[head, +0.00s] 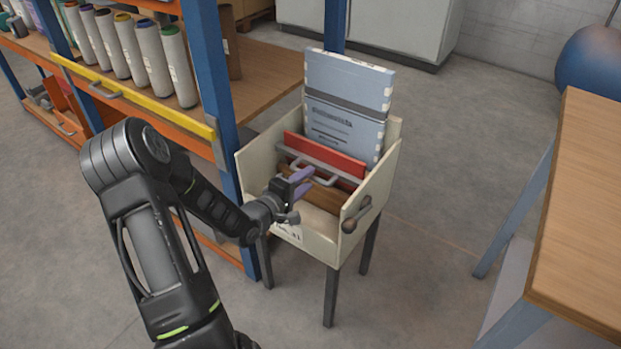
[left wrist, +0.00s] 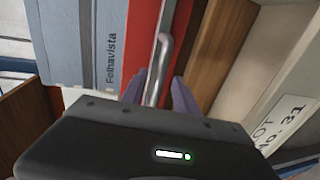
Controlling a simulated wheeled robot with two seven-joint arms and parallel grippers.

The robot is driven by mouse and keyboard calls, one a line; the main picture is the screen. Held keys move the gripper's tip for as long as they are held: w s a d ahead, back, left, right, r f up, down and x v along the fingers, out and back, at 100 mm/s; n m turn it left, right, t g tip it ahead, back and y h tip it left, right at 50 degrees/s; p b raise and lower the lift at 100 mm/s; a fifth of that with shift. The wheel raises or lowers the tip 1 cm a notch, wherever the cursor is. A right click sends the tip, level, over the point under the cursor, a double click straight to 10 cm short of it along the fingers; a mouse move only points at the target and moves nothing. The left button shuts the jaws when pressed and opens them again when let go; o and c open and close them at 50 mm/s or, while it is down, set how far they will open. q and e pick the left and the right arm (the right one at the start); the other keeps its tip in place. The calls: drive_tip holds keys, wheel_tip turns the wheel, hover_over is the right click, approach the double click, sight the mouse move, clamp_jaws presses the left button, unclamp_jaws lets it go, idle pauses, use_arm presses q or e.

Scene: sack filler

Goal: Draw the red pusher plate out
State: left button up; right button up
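The red pusher plate (head: 338,161) stands upright inside a cream open-topped box (head: 382,178) on legs, in front of a pale blue-grey sack (head: 345,128). Its grey bar handle (head: 322,181) faces my arm. In the left wrist view the red plate (left wrist: 141,45) is beside the sack marked "Folhavista" (left wrist: 82,45). My left gripper (head: 298,183) is at the handle. Its two purple fingers are apart in the left wrist view (left wrist: 160,92), with the handle (left wrist: 160,70) between them and a gap on the right. My right gripper is out of view.
A brown wooden piece (head: 328,197) lies in front of the plate. A lever (head: 356,214) is on the box's right side. A blue-orange shelf (head: 205,75) with rolls stands close at left. A wooden table (head: 590,220) is at right, with clear floor between.

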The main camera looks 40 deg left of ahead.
use_arm(q)
drive_tip(key=shift+x, duration=1.3)
clamp_jaws()
idle(0.5)
